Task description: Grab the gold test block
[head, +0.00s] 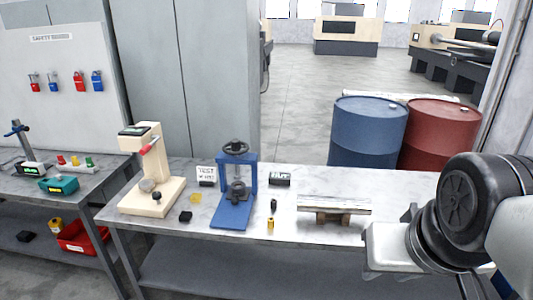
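A small yellow-gold block (196,198) lies on the grey bench top in the head view, between the cream hardness tester (170,190) and the blue press (233,205). It looks like the gold test block. A small sign reading "TEST" (206,174) stands just behind it. My arm comes in from the right edge, with a pale block-shaped part at its end (388,248) over the bench's right side, far from the gold block. No fingertips can be made out, so I cannot tell whether my gripper is open or shut.
A small black block (185,216) lies in front of the gold one. A small yellow-and-black tool (270,221) and a metal bar on a stand (334,208) lie between it and my arm. Blue (367,135) and red (440,135) barrels stand behind the bench.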

